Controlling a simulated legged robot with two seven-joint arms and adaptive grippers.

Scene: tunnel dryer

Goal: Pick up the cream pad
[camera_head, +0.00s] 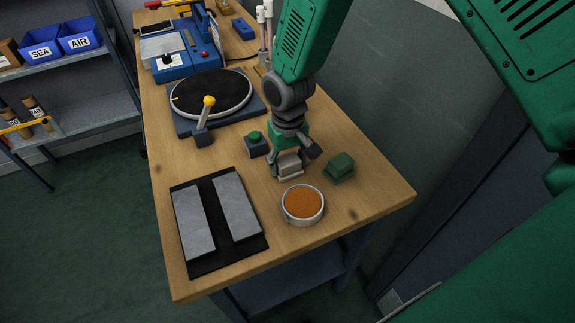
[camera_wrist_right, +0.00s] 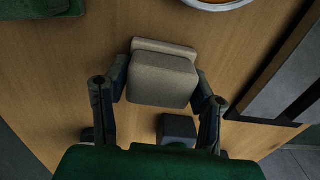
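The cream pad (camera_wrist_right: 163,80) is a small block with a wider pale edge, low in front of my right gripper (camera_wrist_right: 161,80). In the wrist view its fingers stand on either side of the pad, close to its sides. Whether they press on it is unclear. In the head view the right gripper (camera_head: 291,164) reaches down over the cream pad (camera_head: 289,166), which sits at or just above the wooden table (camera_head: 370,205); any gap beneath is not clear. My left gripper is not in view.
A dark green pad (camera_head: 340,165) lies right of the gripper. A round dish of orange-brown material (camera_head: 302,204) stands in front. A green-button box (camera_head: 255,143) is to the left. A black mat (camera_head: 222,253) with two grey plates lies front left.

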